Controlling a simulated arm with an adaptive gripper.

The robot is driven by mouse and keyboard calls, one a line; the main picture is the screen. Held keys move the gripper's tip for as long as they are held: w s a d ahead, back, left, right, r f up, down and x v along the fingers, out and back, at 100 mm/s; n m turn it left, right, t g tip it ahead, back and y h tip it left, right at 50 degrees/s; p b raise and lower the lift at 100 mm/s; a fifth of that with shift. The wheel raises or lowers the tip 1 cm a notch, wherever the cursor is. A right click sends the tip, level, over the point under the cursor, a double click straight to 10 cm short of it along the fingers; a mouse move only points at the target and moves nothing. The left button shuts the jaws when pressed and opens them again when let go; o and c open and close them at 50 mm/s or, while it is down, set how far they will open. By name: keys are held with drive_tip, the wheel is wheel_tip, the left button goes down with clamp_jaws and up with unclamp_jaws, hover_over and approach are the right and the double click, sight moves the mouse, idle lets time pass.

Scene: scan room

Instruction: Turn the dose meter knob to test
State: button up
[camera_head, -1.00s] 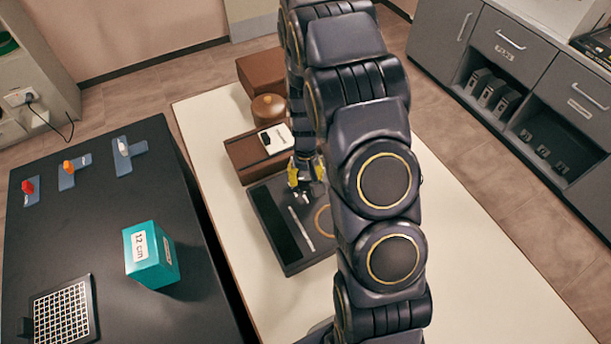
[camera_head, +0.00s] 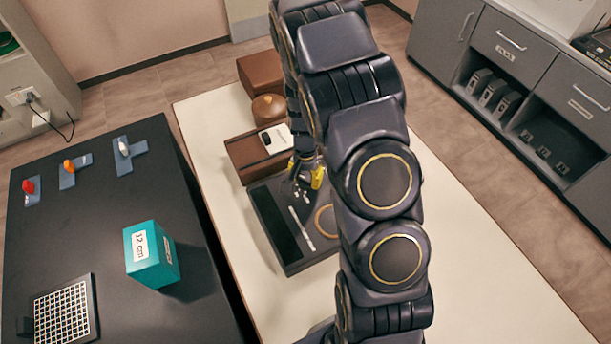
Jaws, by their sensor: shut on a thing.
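My gripper (camera_head: 304,179), with yellow finger parts, points down at the upper edge of a dark tray-like panel (camera_head: 292,267) on the cream table. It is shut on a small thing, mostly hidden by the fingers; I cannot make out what. Small light metallic bits show around the fingertips. No knob or test mark can be made out. A white device with a black spot (camera_head: 278,138) lies on a brown box (camera_head: 247,160) just behind and left of the gripper; I cannot tell whether it is the dose meter.
The panel holds a pale rod (camera_head: 301,223) and a tan ring (camera_head: 324,222), partly behind my arm. A round brown pot (camera_head: 268,108) stands behind. A black table (camera_head: 95,215) at left bears a teal box (camera_head: 150,254). The cream table's right side is clear.

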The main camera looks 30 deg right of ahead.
idle(0.4)
drive_tip(key=o, duration=1.1)
wheel_tip(320, 180, up, 12)
drive_tip(key=m, duration=0.1)
hover_over(306, 178)
wheel_tip(306, 178, down, 5)
drive_tip(key=shift+r, duration=0.2)
drive_tip(key=shift+f, duration=3.7)
